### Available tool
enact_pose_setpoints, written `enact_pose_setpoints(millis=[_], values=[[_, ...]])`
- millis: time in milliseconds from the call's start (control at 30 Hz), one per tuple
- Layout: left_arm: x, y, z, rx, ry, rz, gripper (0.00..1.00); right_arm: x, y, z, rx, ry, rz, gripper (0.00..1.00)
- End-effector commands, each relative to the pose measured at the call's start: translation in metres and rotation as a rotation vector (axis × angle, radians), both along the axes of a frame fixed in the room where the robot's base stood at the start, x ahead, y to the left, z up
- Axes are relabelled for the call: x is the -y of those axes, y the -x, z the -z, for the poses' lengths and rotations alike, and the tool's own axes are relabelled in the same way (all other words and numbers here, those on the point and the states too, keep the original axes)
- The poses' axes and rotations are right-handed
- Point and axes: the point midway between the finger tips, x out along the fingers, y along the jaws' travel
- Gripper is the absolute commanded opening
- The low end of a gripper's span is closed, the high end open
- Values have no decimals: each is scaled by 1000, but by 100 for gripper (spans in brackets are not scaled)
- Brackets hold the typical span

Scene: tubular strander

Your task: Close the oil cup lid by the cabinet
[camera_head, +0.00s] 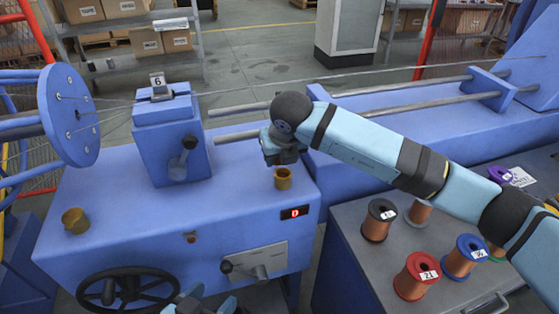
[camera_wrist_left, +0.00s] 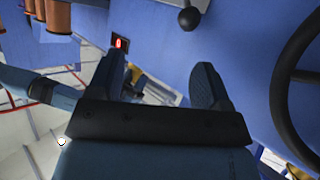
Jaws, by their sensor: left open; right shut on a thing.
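A brass oil cup (camera_head: 283,178) stands on the right end of the blue machine top, the side nearer the grey spool cabinet (camera_head: 352,245). My right gripper (camera_head: 281,155) is directly above this cup, shut at its lid. The lid itself is mostly hidden behind the fingers, so its exact angle cannot be told. A second brass oil cup (camera_head: 75,221) stands at the left end of the machine top. My left gripper (camera_head: 200,304) is low at the front of the machine. In the left wrist view its fingers (camera_wrist_left: 166,82) are open and apart, with nothing between them.
A black handwheel (camera_head: 128,292) and a lever plate (camera_head: 254,264) are on the machine front, near my left gripper. A red digital display (camera_head: 295,212) is below the right cup. Several wire spools (camera_head: 416,276) stand on the cabinet. A blue block with a knob (camera_head: 170,140) rises between the cups.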

Motion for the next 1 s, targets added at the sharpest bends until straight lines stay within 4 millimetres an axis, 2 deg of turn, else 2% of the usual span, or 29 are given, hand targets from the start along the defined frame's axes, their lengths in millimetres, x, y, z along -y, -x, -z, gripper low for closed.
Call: enact_pose_setpoints(millis=[33, 100, 400, 600, 933, 967, 1000], values=[[7, -9, -12, 76, 31, 14, 72, 1, 2, 7, 31, -12, -3, 23], [14, -14, -27, 146, 71, 24, 72, 1, 3, 6, 71, -29, -1, 23], [34, -20, -76, 356, 208, 63, 72, 2, 7, 4, 181, -77, -2, 23], [37, -19, -88, 400, 240, 73, 72, 3, 7, 2, 205, -86, 1, 23], [37, -19, -89, 402, 242, 73, 72, 3, 7, 2, 206, -87, 1, 23], [38, -19, -89, 402, 242, 73, 72, 3, 7, 2, 206, -87, 1, 51], [38, -19, -89, 402, 242, 73, 72, 3, 7, 2, 206, -87, 1, 60]])
